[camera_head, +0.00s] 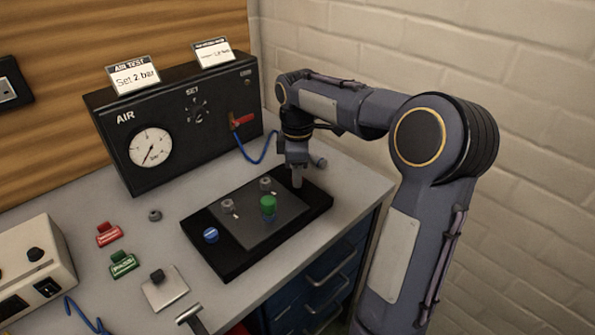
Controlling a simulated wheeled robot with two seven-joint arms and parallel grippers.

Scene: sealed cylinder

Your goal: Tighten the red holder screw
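A black base (237,268) with a dark grey holder plate (243,233) lies on the bench. Two grey screw-like posts (228,205) stand on the plate's far side, and a green-topped cylinder (268,205) stands near its front right. I cannot make out a red screw on the holder. My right gripper (297,180) points down at the base's far right end, to the right of the far post (265,184). Its fingers look close together, but whether they hold something is hidden. My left gripper is not in view.
A black AIR box (180,125) with a gauge and a red lever (243,120) stands behind. The wall bounds the right.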

